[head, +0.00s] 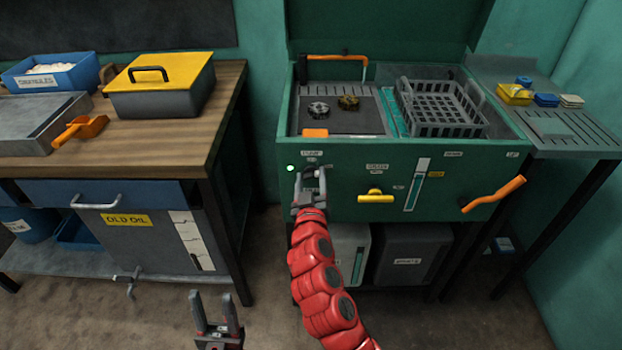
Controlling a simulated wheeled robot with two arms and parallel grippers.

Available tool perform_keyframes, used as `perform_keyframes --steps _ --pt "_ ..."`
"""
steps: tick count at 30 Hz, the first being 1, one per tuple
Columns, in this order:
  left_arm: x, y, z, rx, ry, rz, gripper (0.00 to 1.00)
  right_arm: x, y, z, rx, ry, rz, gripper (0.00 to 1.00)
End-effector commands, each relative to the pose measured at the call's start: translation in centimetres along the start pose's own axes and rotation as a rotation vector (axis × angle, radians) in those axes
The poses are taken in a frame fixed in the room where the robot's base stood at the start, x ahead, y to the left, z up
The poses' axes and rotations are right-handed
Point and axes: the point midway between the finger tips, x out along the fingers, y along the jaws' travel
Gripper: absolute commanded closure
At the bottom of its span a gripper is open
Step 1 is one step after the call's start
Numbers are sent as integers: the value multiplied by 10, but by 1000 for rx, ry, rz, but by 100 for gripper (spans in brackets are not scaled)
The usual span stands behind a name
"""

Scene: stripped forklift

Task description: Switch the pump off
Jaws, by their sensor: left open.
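The pump switch seems to be on the front panel of the green parts washer (345,195), below a small label (311,154) too small to read surely. A small green lamp (290,168) glows to its left. My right gripper (310,180) is up against the panel under that label and covers the switch area, so the switch and its position are hidden. Its fingers look a little apart, but I cannot tell whether they hold anything. My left gripper (216,308) is open and empty, low over the floor in front of the bench.
A yellow handle (376,197), a level gauge (416,185) and an orange lever (493,195) are on the same panel, to the right. A grey basket (440,108) sits in the washer. The wooden bench (160,130) stands at the left, with a floor gap between.

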Motion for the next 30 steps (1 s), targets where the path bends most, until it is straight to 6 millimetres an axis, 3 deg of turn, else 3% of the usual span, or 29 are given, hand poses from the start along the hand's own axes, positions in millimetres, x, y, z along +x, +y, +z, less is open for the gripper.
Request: perform_keyframes --steps 1,9,20,30 --pt "0 0 0 0 0 0 50 0 0 0 0 0 0 52" --pt "0 0 0 0 0 0 50 0 0 0 0 0 0 100" --pt "1 0 0 0 0 0 50 0 -1 0 -54 0 -1 100" --pt "6 0 -1 0 0 0 50 -1 -2 -1 -300 2 -3 100"
